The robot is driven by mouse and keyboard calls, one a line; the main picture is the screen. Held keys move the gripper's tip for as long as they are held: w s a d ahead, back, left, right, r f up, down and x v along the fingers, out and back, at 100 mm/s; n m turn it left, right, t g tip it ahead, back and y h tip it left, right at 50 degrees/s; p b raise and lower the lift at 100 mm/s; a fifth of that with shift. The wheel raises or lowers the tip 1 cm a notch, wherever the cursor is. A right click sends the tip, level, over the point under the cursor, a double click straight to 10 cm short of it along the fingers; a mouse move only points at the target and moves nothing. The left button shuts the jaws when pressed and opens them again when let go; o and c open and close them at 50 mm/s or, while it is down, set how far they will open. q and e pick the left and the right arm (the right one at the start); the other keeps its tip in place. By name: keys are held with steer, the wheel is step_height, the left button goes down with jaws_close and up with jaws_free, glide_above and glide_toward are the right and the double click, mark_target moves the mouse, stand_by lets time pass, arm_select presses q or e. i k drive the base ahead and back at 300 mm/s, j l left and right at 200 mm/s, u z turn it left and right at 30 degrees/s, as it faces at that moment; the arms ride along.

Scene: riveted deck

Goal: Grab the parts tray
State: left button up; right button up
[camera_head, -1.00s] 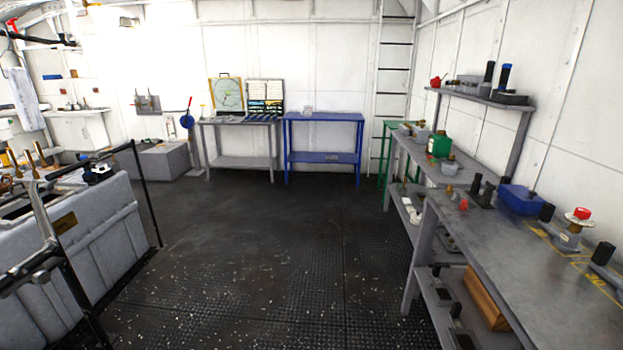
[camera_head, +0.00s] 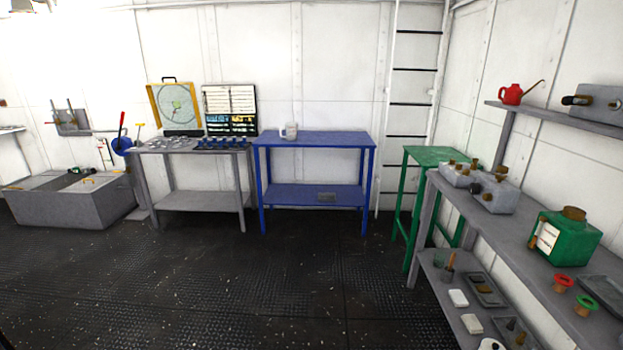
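I cannot tell for sure which thing is the parts tray. A flat item with small pale metal parts (camera_head: 172,144) lies on the left of the grey table (camera_head: 205,200) by the back wall. A row of small dark-blue items (camera_head: 223,143) lies beside it on the same table. Small dark trays (camera_head: 484,290) lie on the lower shelf of the right-hand bench. Neither of my grippers is in view.
A green stand (camera_head: 430,156) and the long grey bench (camera_head: 530,228) with a green can (camera_head: 564,238) line the right side. A grey chest (camera_head: 72,205) stands at left. The dark floor (camera_head: 240,290) between is clear.

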mark_target(322, 197)
steer(key=i, duration=3.05)
steer(key=l+z, duration=0.05)
steer(key=l, duration=0.1)
